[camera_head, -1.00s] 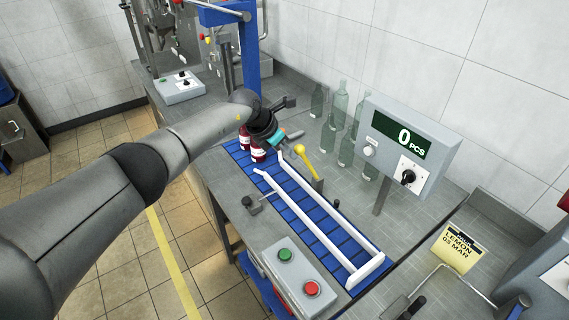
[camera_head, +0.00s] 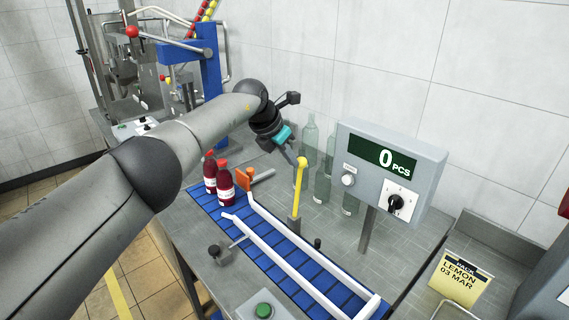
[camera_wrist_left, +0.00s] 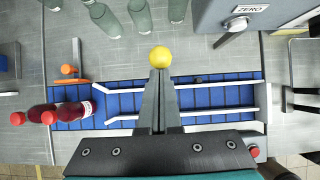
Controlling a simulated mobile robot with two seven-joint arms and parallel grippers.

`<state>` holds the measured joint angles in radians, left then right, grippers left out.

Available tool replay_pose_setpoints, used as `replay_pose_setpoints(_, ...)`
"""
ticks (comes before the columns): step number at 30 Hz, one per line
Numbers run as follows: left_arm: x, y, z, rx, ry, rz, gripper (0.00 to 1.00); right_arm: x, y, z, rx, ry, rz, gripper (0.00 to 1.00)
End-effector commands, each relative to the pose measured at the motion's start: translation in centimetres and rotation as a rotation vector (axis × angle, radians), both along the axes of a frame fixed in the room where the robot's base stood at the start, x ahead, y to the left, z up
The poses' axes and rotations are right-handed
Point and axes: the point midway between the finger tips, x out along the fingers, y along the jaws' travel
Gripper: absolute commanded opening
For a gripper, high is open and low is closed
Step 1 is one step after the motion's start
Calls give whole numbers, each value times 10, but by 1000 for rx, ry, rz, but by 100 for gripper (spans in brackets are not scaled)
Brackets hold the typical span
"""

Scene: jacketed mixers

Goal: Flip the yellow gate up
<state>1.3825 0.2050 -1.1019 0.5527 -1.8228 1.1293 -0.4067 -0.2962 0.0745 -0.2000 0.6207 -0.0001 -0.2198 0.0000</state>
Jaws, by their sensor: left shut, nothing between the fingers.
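The yellow gate (camera_head: 299,185) shows as a yellow bar with a ball end, standing nearly upright on a post beside the far rail of the blue conveyor (camera_head: 322,283). In the left wrist view its yellow ball (camera_wrist_left: 160,57) is just beyond my fingertips. My left gripper (camera_head: 291,157) is shut and empty, its teal body reaching down from the upper left. Its fingers (camera_wrist_left: 159,78) are closed together close to the ball; whether they touch it I cannot tell. The lower bar is hidden behind the fingers in the wrist view. My right gripper is not in view.
Two red bottles (camera_head: 224,186) stand at the conveyor's left end, near an orange stop (camera_head: 243,179). White rails (camera_head: 300,245) run along the belt. Clear glass bottles (camera_head: 322,184) stand behind. The counter box (camera_head: 385,165) reading 0 PCS is to the right.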

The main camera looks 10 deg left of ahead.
Motion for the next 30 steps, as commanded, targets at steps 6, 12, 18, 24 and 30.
replay_pose_setpoints(6,7,-18,13,-30,-45,-13,0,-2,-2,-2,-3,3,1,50)
replay_pose_setpoints(12,7,-18,14,-34,-46,-13,0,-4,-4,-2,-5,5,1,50)
replay_pose_setpoints(18,7,-18,15,-34,-46,-12,0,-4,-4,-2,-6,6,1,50)
replay_pose_setpoints(24,3,-13,24,-34,-46,-12,0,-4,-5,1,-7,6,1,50)
replay_pose_setpoints(30,-7,-5,36,-28,-40,-11,0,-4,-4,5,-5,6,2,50)
